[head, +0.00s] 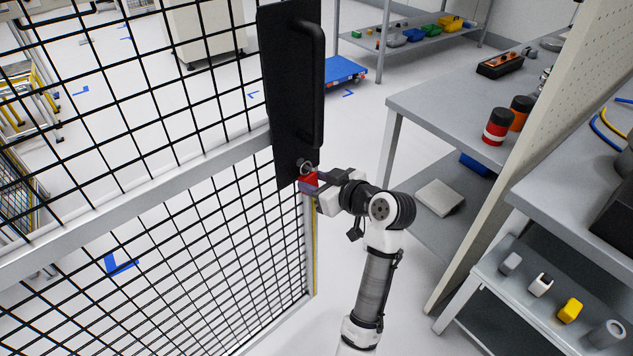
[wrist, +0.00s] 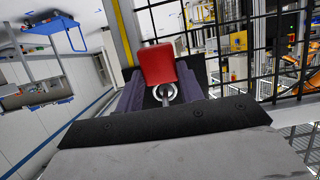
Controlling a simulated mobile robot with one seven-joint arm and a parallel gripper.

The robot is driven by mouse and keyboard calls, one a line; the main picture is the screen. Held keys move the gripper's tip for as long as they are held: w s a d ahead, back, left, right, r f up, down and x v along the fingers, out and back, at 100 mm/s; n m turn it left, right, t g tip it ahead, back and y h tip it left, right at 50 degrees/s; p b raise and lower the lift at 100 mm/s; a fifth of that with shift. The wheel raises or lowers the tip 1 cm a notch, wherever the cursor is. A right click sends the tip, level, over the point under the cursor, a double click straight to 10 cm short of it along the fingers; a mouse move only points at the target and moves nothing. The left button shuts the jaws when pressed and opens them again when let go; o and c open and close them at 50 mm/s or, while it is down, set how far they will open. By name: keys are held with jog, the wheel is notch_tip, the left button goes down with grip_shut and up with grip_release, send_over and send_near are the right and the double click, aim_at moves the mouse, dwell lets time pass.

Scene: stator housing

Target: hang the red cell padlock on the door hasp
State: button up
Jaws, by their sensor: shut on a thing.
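The red padlock (head: 308,181) is between the fingers of my gripper (head: 312,183), at the lower end of the black door plate (head: 291,90). In the wrist view the red padlock body (wrist: 157,66) stands between the two purple-grey fingers of my gripper (wrist: 160,95), which are shut on it. The door hasp (head: 304,166) shows as a small metal ring just above the padlock in the head view. A round metal ring (wrist: 166,92) shows below the padlock body in the wrist view. I cannot tell whether the shackle passes through the hasp.
The black mesh fence (head: 200,120) with a grey rail (head: 130,191) fills the left. A grey workbench (head: 430,105) with red and orange containers stands at right. A lower shelf (head: 540,300) holds several small blocks. Open floor lies between fence and bench.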

jog(key=o, duration=1.2)
jog(key=shift+s+d+r, duration=0.1)
jog(key=shift+s+d, duration=0.05)
jog(key=shift+p+v, duration=0.55)
jog(key=shift+v, duration=1.35)
jog(key=shift+s, duration=0.1)
jog(key=shift+s+d, duration=0.1)
jog(key=shift+d, duration=0.05)
jog(key=b+v, duration=0.2)
jog(key=v, duration=1.1)
jog(key=shift+s+d+r, duration=0.1)
jog(key=shift+s+d, duration=0.05)
jog(key=shift+s, duration=0.15)
